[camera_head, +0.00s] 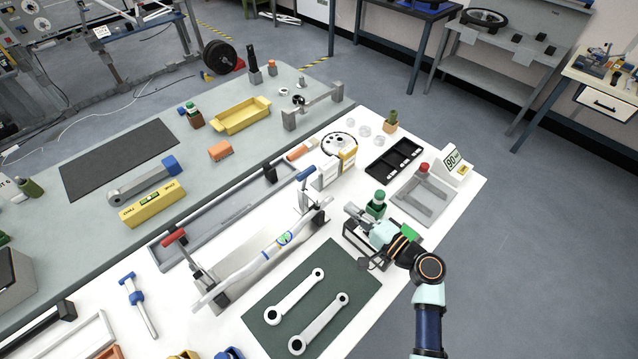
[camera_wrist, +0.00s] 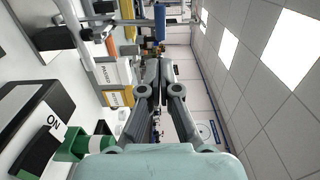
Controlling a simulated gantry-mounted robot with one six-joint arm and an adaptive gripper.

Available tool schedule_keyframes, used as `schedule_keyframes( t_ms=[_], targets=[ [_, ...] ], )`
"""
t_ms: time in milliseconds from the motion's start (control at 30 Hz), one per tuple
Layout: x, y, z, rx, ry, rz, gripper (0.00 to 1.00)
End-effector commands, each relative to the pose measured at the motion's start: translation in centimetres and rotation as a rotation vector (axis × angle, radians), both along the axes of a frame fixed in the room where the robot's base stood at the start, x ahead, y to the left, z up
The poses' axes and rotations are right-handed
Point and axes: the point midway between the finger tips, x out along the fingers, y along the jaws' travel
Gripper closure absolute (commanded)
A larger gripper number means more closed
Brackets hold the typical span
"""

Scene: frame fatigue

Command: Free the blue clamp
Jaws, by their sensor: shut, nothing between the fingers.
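The blue clamp shows its blue handle (camera_head: 305,174) at the right end of a long fixture holding a white tube (camera_head: 262,254). The blue handle also stands at the top of the wrist view (camera_wrist: 160,20). A similar clamp with a red handle (camera_head: 173,237) is at the tube's left end. My gripper (camera_head: 352,212) is to the right of the blue clamp and apart from it. In the wrist view my gripper (camera_wrist: 159,72) has its fingers together, with nothing between them. Whether the clamp is tight on the tube is too small to tell.
A dark green mat (camera_head: 312,301) with two grey links lies in front of the fixture. A green-topped object (camera_head: 377,201) stands close behind my gripper. A white-and-yellow box unit (camera_head: 338,160) and a black tray (camera_head: 394,160) sit farther back.

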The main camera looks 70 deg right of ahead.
Motion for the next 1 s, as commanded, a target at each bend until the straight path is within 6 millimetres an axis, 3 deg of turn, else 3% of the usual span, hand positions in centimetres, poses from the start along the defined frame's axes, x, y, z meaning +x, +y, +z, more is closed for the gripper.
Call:
schedule_keyframes(
  t_ms=[300,433,1000],
  targets=[
    [0.0,-0.1,0.1,0.001,-0.003,-0.002,1.00],
    [0.8,-0.4,0.2,-0.001,-0.002,0.001,1.00],
    [11.3,-4.6,0.2,0.001,-0.001,0.001,1.00]
  ],
)
